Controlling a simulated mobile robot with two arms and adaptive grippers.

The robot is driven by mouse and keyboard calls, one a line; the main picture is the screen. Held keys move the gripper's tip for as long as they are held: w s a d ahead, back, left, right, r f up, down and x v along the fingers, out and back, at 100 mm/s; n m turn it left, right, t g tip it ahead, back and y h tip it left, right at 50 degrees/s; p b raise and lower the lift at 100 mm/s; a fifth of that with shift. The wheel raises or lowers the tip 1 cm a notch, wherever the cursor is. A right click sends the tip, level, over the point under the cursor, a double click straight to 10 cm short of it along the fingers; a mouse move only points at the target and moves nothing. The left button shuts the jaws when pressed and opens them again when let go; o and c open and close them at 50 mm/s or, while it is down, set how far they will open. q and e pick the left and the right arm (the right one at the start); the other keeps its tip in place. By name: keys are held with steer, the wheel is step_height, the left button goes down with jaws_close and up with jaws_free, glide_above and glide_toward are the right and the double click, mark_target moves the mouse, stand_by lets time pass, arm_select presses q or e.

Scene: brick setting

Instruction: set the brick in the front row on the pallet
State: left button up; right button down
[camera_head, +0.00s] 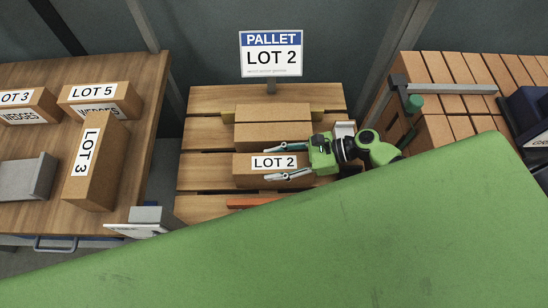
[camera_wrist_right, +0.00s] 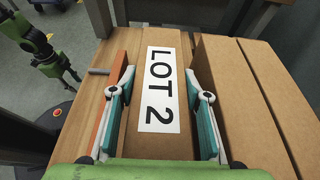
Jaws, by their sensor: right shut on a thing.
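The brick is a brown cardboard-like block with a white LOT 2 label (camera_head: 250,176), at the front of the wooden pallet (camera_head: 205,139). My right gripper (camera_head: 285,162) is shut on it, with one finger along each long side. In the right wrist view the brick (camera_wrist_right: 150,145) lies between the two fingers (camera_wrist_right: 163,95), label up. I cannot tell whether its underside touches the slats. A plain brown brick (camera_head: 272,113) sits in the row behind, with a narrow gap between. My left gripper (camera_wrist_right: 65,70) shows small at the upper left of the wrist view, away from the brick.
An orange strip (camera_head: 250,202) runs along the pallet's front. A PALLET LOT 2 sign (camera_head: 271,55) stands behind. A left table (camera_head: 30,215) holds several labelled blocks, including LOT 3 (camera_head: 90,165).

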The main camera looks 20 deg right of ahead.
steer(key=shift+r, duration=0.1)
steer(key=c, duration=1.1)
jaws_free()
steer(key=shift+f, duration=0.25)
steer(key=shift+s, duration=0.1)
steer(key=shift+r, duration=0.2)
steer(key=p+v, duration=0.2)
steer(key=v, duration=0.4)
steer(key=shift+d, duration=0.15)
steer(key=shift+s+d+r, duration=0.15)
steer(key=shift+d+r, duration=0.05)
steer(key=shift+d, duration=0.35)
